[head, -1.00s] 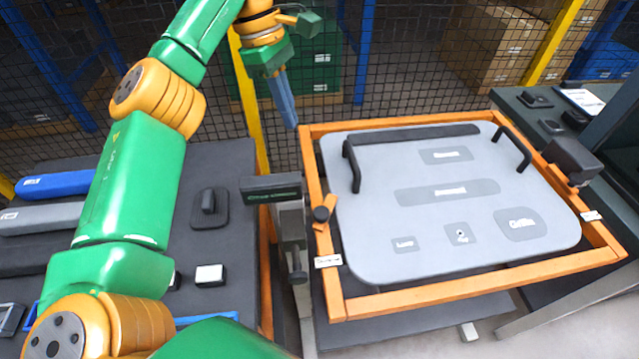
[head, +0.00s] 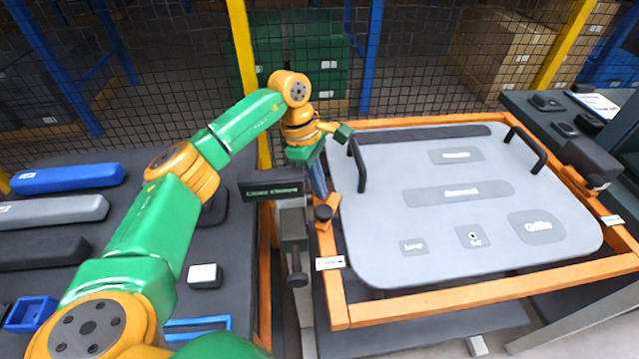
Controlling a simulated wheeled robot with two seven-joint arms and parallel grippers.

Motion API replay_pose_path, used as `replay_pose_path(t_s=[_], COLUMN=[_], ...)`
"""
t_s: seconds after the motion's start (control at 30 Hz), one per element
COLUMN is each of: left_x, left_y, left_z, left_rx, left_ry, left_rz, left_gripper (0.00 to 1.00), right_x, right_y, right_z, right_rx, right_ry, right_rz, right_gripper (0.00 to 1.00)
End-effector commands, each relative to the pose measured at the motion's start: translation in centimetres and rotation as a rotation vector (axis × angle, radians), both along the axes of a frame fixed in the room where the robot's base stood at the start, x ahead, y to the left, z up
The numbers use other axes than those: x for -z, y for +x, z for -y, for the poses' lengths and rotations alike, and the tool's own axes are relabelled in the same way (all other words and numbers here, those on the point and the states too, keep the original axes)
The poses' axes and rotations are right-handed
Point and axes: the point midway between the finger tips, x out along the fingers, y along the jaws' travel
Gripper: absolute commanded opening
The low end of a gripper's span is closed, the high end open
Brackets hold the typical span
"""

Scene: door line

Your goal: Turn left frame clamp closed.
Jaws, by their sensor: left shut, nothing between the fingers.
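The left frame clamp (head: 324,213) is a dark knob on the left bar of the orange frame (head: 440,305), above a small white label (head: 330,263). My left gripper (head: 321,194) is shut and empty. It points down, with its blue-grey fingers just above the clamp knob in the picture; I cannot tell whether they touch it. The grey door panel (head: 470,230) lies in the frame with two black handles. A second clamp (head: 597,182) is on the frame's right side, partly hidden by a dark block. My right gripper is not in view.
A dark post with a sign (head: 271,190) stands just left of the frame. The left table holds blue (head: 68,178), grey and black bars, a white block (head: 205,275) and blue trays. A mesh fence runs behind.

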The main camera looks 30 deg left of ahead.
Motion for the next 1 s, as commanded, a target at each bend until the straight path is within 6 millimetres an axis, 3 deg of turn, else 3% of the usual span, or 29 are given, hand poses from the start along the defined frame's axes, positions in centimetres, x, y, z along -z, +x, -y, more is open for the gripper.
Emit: replay_pose_path(t_s=[1.0], left_x=[0.21], left_y=[0.45], left_z=[0.71], left_rx=[0.112], left_ry=[-0.001], left_rz=[0.0], left_gripper=[0.0], right_x=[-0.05], right_y=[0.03], right_z=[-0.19], right_rx=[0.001], right_ry=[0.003], right_rz=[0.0], right_gripper=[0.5])
